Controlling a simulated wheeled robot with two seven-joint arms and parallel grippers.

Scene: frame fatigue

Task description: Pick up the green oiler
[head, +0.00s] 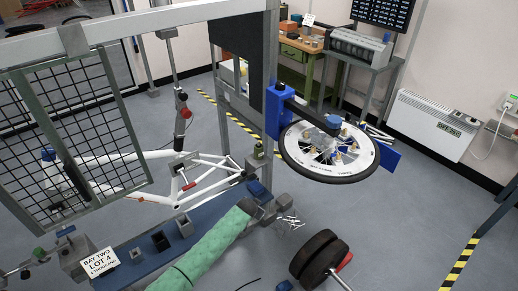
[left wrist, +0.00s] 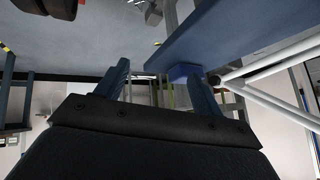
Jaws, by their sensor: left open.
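I cannot make out my left gripper in the head view. I cannot identify the oiler in the left wrist view. My right gripper is in neither view.
A wire mesh guard (head: 90,125) stands at left. A spoked wheel (head: 328,152) lies flat right of the post. A green padded roll (head: 205,250), a blue base beam (head: 150,262) and black round weights (head: 318,257) are in front. Open floor lies at right.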

